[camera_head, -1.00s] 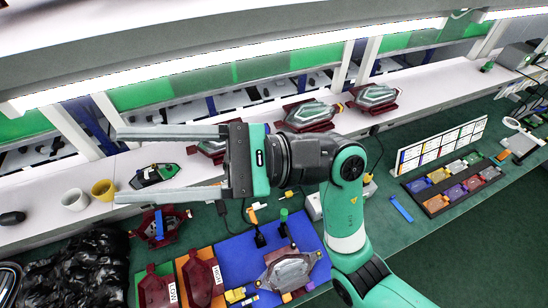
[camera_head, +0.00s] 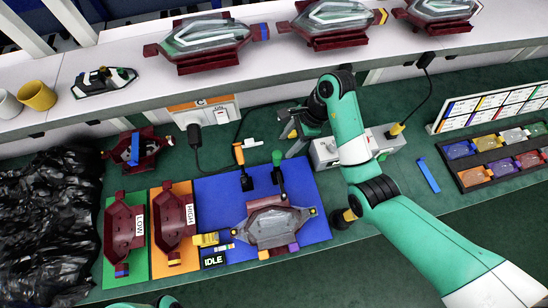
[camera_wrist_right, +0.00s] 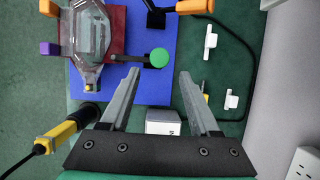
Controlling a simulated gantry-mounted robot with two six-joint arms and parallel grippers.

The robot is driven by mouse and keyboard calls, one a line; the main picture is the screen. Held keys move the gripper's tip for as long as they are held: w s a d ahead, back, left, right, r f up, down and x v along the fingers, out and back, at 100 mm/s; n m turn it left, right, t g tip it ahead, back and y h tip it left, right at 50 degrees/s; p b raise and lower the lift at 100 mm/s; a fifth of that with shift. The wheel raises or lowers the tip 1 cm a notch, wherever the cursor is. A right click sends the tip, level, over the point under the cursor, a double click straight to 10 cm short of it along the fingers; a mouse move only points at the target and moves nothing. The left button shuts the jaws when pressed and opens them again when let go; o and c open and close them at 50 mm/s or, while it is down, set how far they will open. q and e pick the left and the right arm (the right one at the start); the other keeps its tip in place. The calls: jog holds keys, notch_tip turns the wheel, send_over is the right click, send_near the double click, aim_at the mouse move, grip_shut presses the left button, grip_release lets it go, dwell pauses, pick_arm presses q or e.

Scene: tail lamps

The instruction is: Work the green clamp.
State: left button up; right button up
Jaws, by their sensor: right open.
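The green clamp, with a round green knob (camera_head: 277,158) on a black lever, stands upright at the back of the blue mat (camera_head: 215,190). In the right wrist view its knob (camera_wrist_right: 160,57) lies just ahead of and between my fingertips, not gripped. My right gripper (camera_head: 288,131) is open and empty, behind the clamp in the head view; its two fingers show clearly in the wrist view (camera_wrist_right: 160,73). A clear lamp (camera_head: 272,224) in a dark red holder sits on the mat before the clamp. My left gripper is not in view.
An orange-handled clamp (camera_head: 239,154) stands just left of the green one. A grey box (camera_head: 327,152) is close by on the right. Red trays marked LOW (camera_head: 122,230) and HIGH (camera_head: 176,222) lie left.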

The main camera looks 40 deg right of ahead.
aim_at(278, 156)
jog(key=b+x, duration=0.4)
jog(key=shift+f, duration=0.2)
jog(key=b+x, duration=0.2)
jog(key=x, duration=0.4)
jog(key=shift+a+f, duration=0.1)
jog(key=shift+a, duration=0.05)
jog(key=shift+a+f, duration=0.2)
jog(key=shift+f, duration=0.25)
jog(key=shift+c, duration=0.3)
jog(key=shift+w, duration=0.1)
grip_shut()
jog(key=shift+r, duration=0.1)
